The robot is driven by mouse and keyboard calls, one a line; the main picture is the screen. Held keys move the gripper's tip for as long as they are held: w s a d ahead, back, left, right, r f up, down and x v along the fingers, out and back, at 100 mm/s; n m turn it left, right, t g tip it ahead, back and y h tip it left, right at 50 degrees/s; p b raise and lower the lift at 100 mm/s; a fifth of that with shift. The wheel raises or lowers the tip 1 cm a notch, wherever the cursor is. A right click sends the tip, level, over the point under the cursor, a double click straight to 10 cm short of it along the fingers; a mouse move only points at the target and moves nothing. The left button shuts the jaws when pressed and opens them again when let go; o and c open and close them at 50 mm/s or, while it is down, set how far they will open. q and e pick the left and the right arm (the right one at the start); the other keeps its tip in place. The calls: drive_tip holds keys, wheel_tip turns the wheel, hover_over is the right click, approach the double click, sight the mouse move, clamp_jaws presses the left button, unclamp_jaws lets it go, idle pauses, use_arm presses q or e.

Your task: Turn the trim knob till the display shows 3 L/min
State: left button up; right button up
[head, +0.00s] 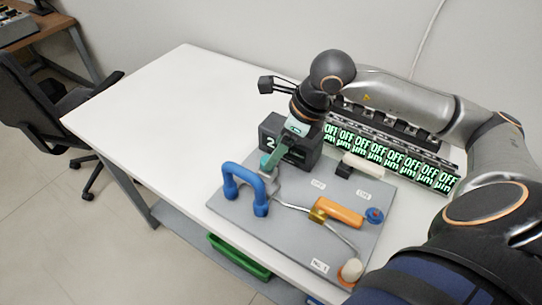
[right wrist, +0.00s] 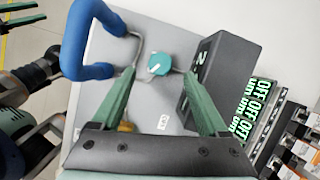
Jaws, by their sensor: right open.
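The teal trim knob (right wrist: 158,64) with a white mark sits on the grey board (right wrist: 102,40) in the right wrist view. My right gripper (right wrist: 160,76) is open, its two green fingers apart on either side of the knob in the picture. I cannot tell whether they touch it. The dark display box (right wrist: 212,72) stands beside the knob and shows a 2; in the head view (head: 304,152) the arm hides part of its face. In the head view my right gripper (head: 272,162) points down at the board by the box. My left gripper (right wrist: 40,12) shows only in the right wrist view, open and empty.
A blue handle (head: 243,185) stands close to the gripper. An orange handle (head: 338,212), a blue knob (head: 374,215) and a pale round knob (head: 351,270) are on the board. A row of displays reading OFF (head: 390,156) lines the back. The white table's left side is clear.

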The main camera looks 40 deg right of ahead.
drive_tip(key=x, duration=0.3)
drive_tip(key=shift+w+f, duration=0.1)
drive_tip(key=shift+f, duration=0.2)
drive_tip(key=shift+w+a+f, duration=0.1)
drive_tip(key=shift+f, duration=0.15)
drive_tip(key=shift+c, duration=0.3)
